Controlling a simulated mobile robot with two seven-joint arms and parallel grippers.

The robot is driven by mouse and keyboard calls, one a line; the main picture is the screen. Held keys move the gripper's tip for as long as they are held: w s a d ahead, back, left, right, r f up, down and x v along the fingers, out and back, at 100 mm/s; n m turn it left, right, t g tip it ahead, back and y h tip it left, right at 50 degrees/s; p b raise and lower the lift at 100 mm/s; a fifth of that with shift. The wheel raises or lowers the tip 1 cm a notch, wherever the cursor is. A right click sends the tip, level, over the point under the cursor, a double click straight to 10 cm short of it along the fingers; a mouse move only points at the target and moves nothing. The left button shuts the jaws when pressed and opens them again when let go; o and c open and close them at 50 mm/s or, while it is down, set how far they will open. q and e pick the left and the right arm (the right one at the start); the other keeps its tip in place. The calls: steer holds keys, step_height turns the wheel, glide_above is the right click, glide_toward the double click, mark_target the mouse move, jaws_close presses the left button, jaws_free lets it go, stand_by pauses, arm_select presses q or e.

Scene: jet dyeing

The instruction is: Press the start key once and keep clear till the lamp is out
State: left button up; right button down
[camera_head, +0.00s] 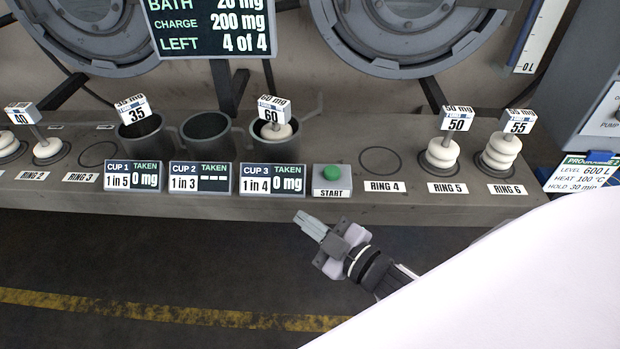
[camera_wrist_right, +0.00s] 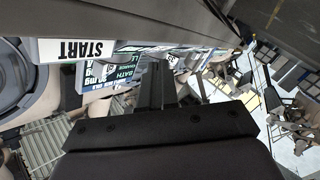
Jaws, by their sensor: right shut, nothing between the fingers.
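The start key is a green button (camera_head: 332,173) on a small grey box with a white START label (camera_head: 331,193), on the shelf between the CUP 3 sign and RING 4. The START label also shows in the right wrist view (camera_wrist_right: 84,49), at upper left. My right gripper (camera_head: 304,222) is shut and empty, in front of and below the shelf edge, apart from the key. Its fingers show in the wrist view (camera_wrist_right: 157,85). I cannot make out a separate lamp, nor tell whether the green button is lit. My left gripper is not in view.
Left of the key stand three cups (camera_head: 208,137) behind their signs (camera_head: 271,180); tags 35 and 60 stand at cups 1 and 3. White discs with tags stand at RING 5 (camera_head: 442,153) and RING 6 (camera_head: 500,153). RING 4 (camera_head: 381,161) is empty. The board (camera_head: 212,25) reads LEFT 4 of 4.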

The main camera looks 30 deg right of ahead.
mark_target(335, 173)
steer(key=a+r+n+g+y+b, duration=0.1)
steer(key=a+r+n+g+y, duration=0.5)
steer(key=n, duration=0.8)
steer(key=a+r+n+g+y+b, duration=0.1)
steer(key=a+r+n+g+y, duration=0.4)
steer(key=r+n, duration=0.65)
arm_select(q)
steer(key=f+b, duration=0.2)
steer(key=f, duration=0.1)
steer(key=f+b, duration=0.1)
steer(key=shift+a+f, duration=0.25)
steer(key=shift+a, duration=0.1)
arm_select(e)
steer(key=w+d+n+t+h, duration=0.1)
steer(key=w+d+n+h, duration=0.2)
steer(key=d, duration=0.7)
steer(key=w+d+f+n+t+h, duration=0.1)
steer(key=w+d+n+t+h, duration=0.1)
steer(key=d+n+h, duration=0.6)
steer(key=w+d+h, duration=0.1)
steer(key=d+h, duration=0.1)
steer(key=h, duration=0.1)
steer(key=shift+h, duration=0.4)
steer(key=shift+d+f, duration=0.1)
